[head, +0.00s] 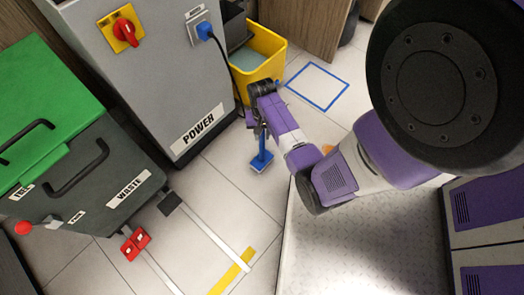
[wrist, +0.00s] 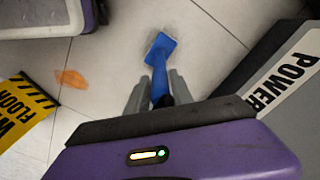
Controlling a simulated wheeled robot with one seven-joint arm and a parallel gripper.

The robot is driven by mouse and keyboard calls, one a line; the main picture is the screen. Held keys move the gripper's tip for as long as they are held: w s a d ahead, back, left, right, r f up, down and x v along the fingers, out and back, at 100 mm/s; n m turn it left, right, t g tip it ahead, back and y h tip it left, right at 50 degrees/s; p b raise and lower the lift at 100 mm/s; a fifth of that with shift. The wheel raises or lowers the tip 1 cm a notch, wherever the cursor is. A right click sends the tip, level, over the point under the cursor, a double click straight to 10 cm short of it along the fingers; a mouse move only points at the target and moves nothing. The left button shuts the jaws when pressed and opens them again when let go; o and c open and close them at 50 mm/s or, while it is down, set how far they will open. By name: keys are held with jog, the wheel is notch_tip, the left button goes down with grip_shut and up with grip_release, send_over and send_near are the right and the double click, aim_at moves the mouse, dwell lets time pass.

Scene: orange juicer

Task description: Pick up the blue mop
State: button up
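The blue mop (head: 261,158) hangs or stands below my gripper (head: 260,126) in the head view, its flat head downward over the pale tiles. In the wrist view the mop (wrist: 160,62) points away from the camera. Its handle lies between the two grey fingers of my gripper (wrist: 159,92), with a finger close against each side. The gripper looks shut on the handle. The upper handle is hidden behind my gripper body. Whether the mop head touches the floor cannot be told.
A grey POWER cabinet (head: 155,75) stands left of my arm, with a yellow bucket (head: 265,45) behind. A green-lidded WASTE bin (head: 110,165) is at the left. An orange stain (wrist: 70,78) and a yellow floor sign (wrist: 22,112) show too. Floor tiles below the mop are clear.

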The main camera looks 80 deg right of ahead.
grip_shut()
